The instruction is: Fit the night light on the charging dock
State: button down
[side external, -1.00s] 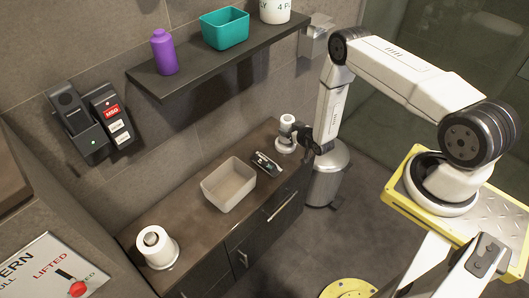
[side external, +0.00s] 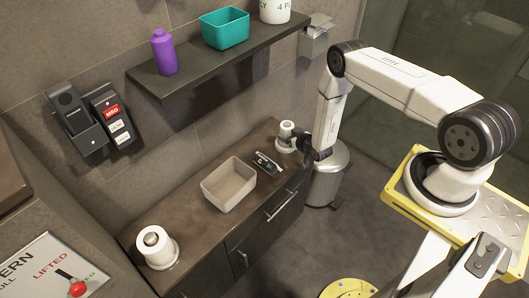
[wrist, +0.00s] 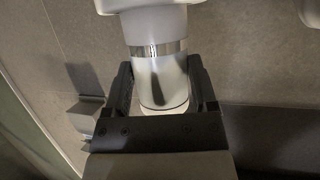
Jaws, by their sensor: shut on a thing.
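The night light (side external: 286,127), a white body with a rounded top, is upright at the far right end of the counter. My gripper (side external: 300,141) is shut around it from the right. In the wrist view, my gripper (wrist: 163,92) has a dark finger on each side of the night light's white stem (wrist: 160,80), just below a shiny metal band. I cannot tell whether its base touches the counter. A white round stand with a metal centre (side external: 158,246), which looks like the charging dock, stands at the near left end of the counter, apart from my gripper.
An open beige bin (side external: 229,186) and a small dark item (side external: 266,163) lie on the counter (side external: 190,213) between them. A shelf (side external: 215,57) with a purple bottle (side external: 164,52) and teal bin (side external: 225,28) overhangs the back. A metal trash can (side external: 328,178) stands right.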

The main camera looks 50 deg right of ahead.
grip_release()
jog(key=shift+s, duration=0.15)
jog(key=v, duration=0.7)
jog(key=shift+s+r, duration=0.2)
dwell(0.3)
jog(key=shift+a, duration=0.1)
dwell(0.6)
